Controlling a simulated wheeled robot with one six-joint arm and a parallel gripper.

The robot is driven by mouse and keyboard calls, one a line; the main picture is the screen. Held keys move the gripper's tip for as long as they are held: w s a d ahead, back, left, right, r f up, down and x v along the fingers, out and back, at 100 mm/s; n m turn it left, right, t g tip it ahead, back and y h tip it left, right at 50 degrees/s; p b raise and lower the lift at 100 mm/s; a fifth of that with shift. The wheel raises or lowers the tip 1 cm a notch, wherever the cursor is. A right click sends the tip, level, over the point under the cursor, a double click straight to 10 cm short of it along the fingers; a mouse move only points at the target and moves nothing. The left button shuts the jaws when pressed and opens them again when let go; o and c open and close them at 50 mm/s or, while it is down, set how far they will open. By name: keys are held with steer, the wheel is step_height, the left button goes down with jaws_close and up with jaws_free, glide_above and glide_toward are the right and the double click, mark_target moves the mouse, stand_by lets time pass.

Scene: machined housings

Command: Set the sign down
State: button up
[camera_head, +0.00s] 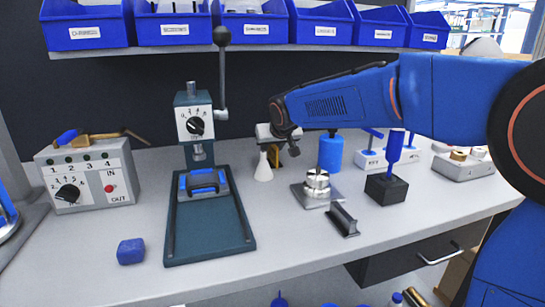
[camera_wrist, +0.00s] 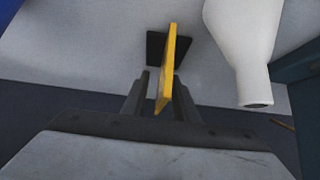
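The sign is a thin yellow plate (camera_wrist: 168,65) on a flat black base (camera_wrist: 156,46). In the wrist view it stands between the two fingers of my gripper (camera_wrist: 161,82), seen nearly edge-on and slanting. A gap shows between the plate and the left finger; the right finger is close beside it. The fingers look apart, not closed on the plate. In the head view a bit of yellow plate (camera_head: 273,157) shows below my gripper (camera_head: 283,144), beside the white bottle. The base is hidden there, and I cannot tell surely whether it touches the bench.
A white bottle (camera_wrist: 238,45) stands close beside the sign. A blue cylinder (camera_head: 330,152), a metal piece on a plate (camera_head: 317,187) and a black bracket (camera_head: 343,221) are to the right. A press (camera_head: 193,125) is to the left. The bench front is mostly clear.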

jaws_close()
step_height(320, 180, up, 10)
steer(key=shift+r, duration=0.1)
stand_by(0.5)
